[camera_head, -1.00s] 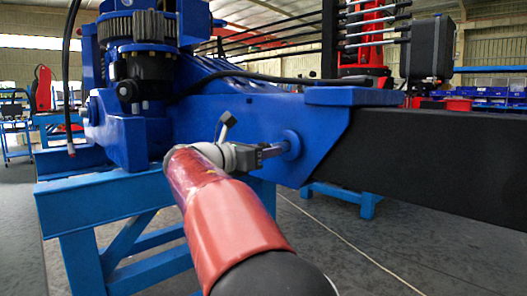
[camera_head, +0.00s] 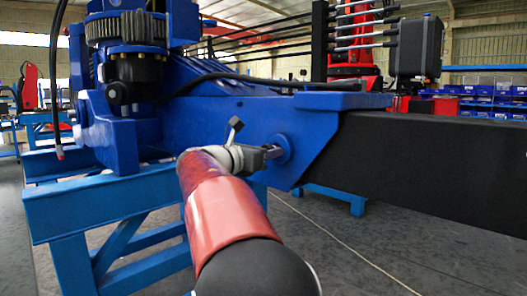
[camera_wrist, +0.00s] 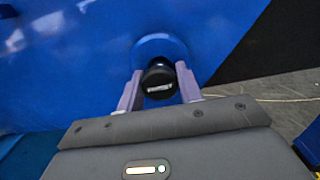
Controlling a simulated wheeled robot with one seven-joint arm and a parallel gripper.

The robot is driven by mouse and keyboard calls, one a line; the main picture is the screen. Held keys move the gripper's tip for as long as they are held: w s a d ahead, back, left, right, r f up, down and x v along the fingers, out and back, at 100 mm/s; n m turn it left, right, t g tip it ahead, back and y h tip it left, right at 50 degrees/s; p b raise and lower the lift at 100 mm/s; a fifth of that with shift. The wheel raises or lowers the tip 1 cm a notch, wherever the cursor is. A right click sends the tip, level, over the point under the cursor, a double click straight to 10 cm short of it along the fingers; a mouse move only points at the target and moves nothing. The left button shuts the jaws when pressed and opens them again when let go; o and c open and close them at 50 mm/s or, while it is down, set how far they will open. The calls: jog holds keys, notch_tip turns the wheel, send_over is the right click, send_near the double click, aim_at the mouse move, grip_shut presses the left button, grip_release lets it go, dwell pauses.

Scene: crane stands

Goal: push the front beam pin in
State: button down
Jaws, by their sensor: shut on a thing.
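The front beam pin (camera_wrist: 158,82) shows in the wrist view as a dark round pin end, standing out from a round blue boss (camera_wrist: 160,47) on the blue crane bracket (camera_head: 235,115). My gripper (camera_wrist: 159,88) has one finger on each side of the pin and is shut on it. In the head view my gripper (camera_head: 275,152) reaches the boss (camera_head: 285,149) on the bracket's side, near the black beam. The pin itself is mostly hidden there by the fingers. How deep the pin sits cannot be told.
The black beam (camera_head: 430,160) runs right from the bracket. A light blue stand (camera_head: 95,205) holds the crane at left, and another stand foot (camera_head: 340,197) shows below the beam. A black cable (camera_head: 250,78) crosses above the bracket. The floor at lower right is clear.

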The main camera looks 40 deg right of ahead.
jog(key=c, duration=1)
grip_release()
jog(key=shift+d, duration=0.25)
jog(key=shift+a, duration=0.15)
jog(key=a, duration=0.7)
jog(key=shift+s+a, duration=0.3)
jog(key=shift+f, duration=0.1)
